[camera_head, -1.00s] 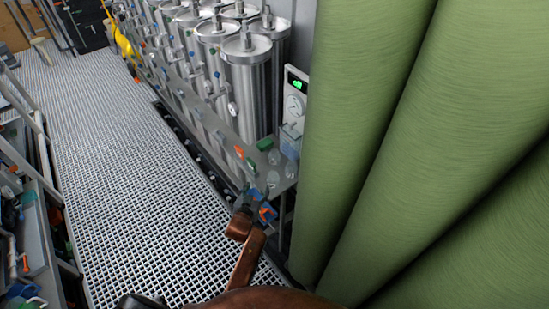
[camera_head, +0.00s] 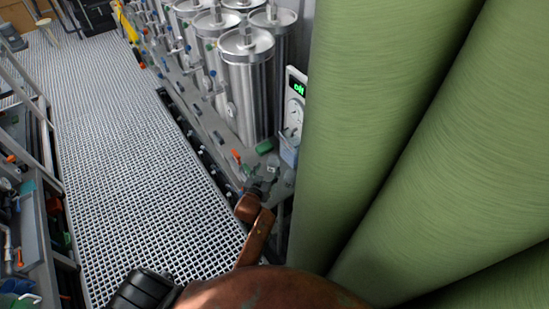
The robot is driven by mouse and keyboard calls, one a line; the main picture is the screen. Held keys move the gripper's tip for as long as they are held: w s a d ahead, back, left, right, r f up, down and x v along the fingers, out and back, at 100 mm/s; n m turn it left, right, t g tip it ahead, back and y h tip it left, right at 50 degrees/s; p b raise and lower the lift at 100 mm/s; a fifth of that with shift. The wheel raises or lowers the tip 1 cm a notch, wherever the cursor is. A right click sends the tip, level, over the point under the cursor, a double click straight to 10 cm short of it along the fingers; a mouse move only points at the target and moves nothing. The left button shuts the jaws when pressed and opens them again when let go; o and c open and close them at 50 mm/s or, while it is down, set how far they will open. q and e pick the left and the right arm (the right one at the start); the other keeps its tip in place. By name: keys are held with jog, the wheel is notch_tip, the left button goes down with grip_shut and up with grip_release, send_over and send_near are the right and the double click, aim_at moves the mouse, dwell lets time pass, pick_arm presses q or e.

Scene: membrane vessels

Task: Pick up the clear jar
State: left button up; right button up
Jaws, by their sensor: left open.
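A small clear jar (camera_head: 289,177) stands at the near end of the grey shelf (camera_head: 222,128), close to the green columns. It is small and hard to make out. Another pale, clear shape (camera_head: 273,160) shows just behind my gripper, partly hidden by it. My left gripper (camera_head: 262,177) is open at the shelf's near end, beside the clear shapes. Whether it touches or surrounds one of them I cannot tell. My right gripper is not in view.
Tall steel vessels (camera_head: 246,85) stand along the shelf. A green block (camera_head: 264,147) and a gauge panel (camera_head: 295,100) are close to the gripper. Large green columns (camera_head: 375,130) block the right. The grating floor (camera_head: 130,170) is clear.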

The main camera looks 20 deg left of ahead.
aim_at(272, 160)
pick_arm(q)
jog(key=x, duration=0.2)
jog(key=shift+w+d, duration=0.1)
jog(key=shift+w, duration=0.3)
jog(key=shift+w+f, duration=0.1)
jog(key=shift+w, duration=0.2)
jog(key=x, duration=0.4)
jog(key=shift+w+a+f+b, duration=0.1)
jog(key=shift+a+f+b, duration=0.05)
jog(key=shift+a+b, duration=0.15)
jog(key=shift+w, duration=0.2)
jog(key=shift+c, duration=0.2)
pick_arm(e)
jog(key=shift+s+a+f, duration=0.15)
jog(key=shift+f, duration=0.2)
pick_arm(q)
jog(key=c, duration=1.2)
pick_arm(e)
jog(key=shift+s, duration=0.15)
